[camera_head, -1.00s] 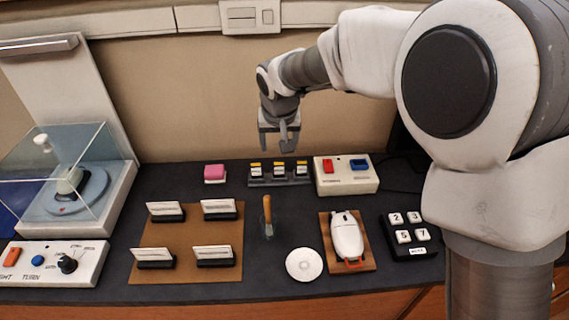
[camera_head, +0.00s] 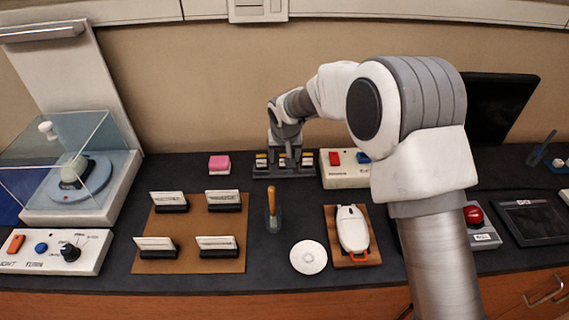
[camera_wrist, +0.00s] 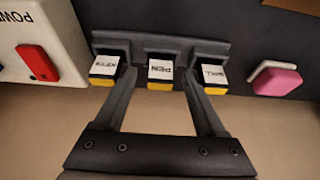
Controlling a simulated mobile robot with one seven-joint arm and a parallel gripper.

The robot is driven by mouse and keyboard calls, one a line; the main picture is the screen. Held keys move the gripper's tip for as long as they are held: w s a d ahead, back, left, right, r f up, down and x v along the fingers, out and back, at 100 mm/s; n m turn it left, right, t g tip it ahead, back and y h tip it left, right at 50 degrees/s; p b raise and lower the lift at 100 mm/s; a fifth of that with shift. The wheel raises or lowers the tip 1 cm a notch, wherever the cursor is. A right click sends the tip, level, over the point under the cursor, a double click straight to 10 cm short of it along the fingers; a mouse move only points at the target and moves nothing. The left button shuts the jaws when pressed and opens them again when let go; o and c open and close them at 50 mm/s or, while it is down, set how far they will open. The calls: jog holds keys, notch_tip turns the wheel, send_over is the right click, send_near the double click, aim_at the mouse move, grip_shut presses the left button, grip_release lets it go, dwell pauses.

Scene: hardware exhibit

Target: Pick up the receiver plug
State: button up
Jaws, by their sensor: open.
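Three small white-topped, yellow-edged plugs sit in a dark rack (camera_head: 283,173) at the back of the counter. The wrist view shows label letters upside down: the left plug (camera_wrist: 106,66) seems to read KEYS and the middle plug (camera_wrist: 160,70) PEN. The right plug (camera_wrist: 212,74) has a label I cannot read surely. None visibly reads receiver. My gripper (camera_wrist: 160,86) is open and empty, its fingers on either side of the middle plug. In the head view, my gripper (camera_head: 286,158) is low over the rack and partly hides the middle plug.
A pink block (camera_head: 219,164) lies left of the rack in the head view. A white box (camera_head: 340,181) with red and blue switches stands close on its right. A brown board (camera_head: 190,237), tool (camera_head: 272,205), disc (camera_head: 308,257) and white mouse-like device (camera_head: 352,228) are in front.

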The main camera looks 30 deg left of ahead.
jog(key=shift+w+f, duration=0.15)
jog(key=shift+f, duration=0.25)
grip_shut()
jog(key=shift+r, duration=0.1)
